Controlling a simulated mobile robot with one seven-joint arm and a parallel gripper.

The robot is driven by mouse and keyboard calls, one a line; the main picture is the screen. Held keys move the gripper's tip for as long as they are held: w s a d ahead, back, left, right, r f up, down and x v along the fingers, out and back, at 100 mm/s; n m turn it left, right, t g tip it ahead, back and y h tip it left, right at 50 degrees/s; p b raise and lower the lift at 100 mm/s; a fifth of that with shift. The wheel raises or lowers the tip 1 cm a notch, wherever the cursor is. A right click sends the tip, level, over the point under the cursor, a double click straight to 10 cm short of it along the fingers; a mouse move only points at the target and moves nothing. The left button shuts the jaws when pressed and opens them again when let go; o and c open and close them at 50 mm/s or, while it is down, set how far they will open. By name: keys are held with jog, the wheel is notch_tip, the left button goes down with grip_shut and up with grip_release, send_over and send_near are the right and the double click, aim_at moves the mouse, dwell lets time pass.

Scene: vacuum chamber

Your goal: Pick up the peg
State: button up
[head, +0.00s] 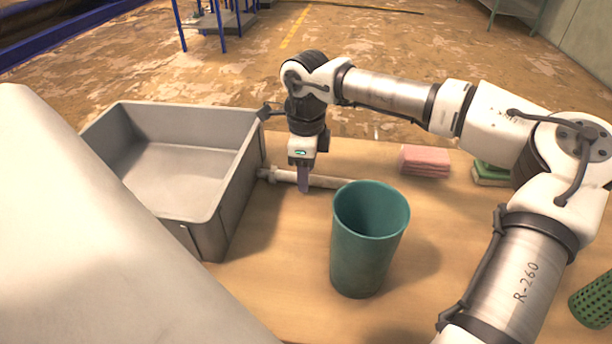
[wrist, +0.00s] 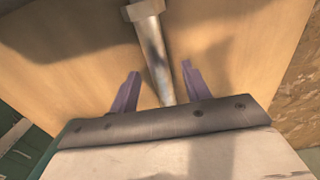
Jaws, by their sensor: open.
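The peg (head: 283,176) is a pale grey bolt-like rod with a wider head. It lies on the wooden table between the grey bin and the green cup. In the wrist view the peg (wrist: 153,45) runs from the head at the top down between my fingers, and its lower end is hidden by the gripper body. My gripper (head: 304,190) points down at the peg's middle stretch in the head view. Its two purple fingers (wrist: 160,70) are open, one on each side of the shaft, with gaps showing. I cannot tell the exact fingertip height.
The grey bin (head: 238,192) stands close left of the peg. A tall green cup (head: 362,262) stands in front of the peg's right end. A pink stack (head: 425,162), green-and-white blocks (head: 490,176) and a perforated green container (head: 594,302) are to the right.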

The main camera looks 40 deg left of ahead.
jog(key=shift+f, duration=0.55)
grip_shut()
jog(key=shift+r, duration=0.1)
